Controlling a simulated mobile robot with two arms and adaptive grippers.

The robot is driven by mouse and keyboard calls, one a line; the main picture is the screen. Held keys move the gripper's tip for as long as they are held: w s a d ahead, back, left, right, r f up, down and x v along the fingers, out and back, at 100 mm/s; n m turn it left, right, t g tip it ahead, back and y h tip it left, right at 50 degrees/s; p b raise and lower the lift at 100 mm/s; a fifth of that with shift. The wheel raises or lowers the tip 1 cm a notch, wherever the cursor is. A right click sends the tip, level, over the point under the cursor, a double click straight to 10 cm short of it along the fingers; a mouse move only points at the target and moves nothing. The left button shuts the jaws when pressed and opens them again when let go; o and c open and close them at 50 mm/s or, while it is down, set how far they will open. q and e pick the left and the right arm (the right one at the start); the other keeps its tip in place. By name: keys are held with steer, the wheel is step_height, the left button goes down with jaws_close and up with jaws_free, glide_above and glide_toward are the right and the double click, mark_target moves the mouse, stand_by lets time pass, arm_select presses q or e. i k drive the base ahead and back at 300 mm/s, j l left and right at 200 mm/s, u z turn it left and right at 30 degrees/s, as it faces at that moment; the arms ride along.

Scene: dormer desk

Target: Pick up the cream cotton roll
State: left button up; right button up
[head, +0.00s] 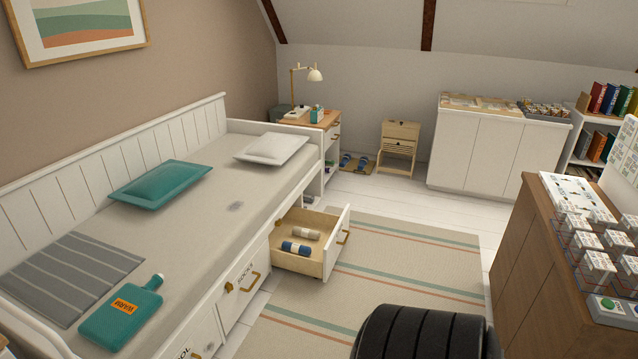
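A cream roll (307,234), which looks like the cotton roll, lies in the open wooden drawer (330,254) under the daybed. A dark blue roll with a pale band (296,248) lies just in front of it in the same drawer. The two rolls look close together; I cannot tell whether they touch. Neither of my grippers is in the head view, so nothing is seen near the rolls.
The open drawer juts from the daybed (222,205) over the striped rug (400,265). A wooden cabinet (520,265) bearing boxes stands at the right. The rug between is clear, except that a black ribbed shape blocks the bottom centre. A bedside desk (325,121) stands behind.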

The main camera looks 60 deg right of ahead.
mark_target(303, 233)
steer(key=z, duration=2.7)
steer(key=i+z, duration=0.1)
steer(key=i, duration=4)
steer(key=i+l+u, duration=0.1)
steer(key=i+u, duration=0.2)
steer(key=i, duration=0.2)
steer(key=i+l+u, duration=0.15)
steer(key=i+u, duration=0.15)
steer(key=i, duration=0.15)
steer(key=i+l+u, duration=0.3)
steer(key=i, duration=0.15)
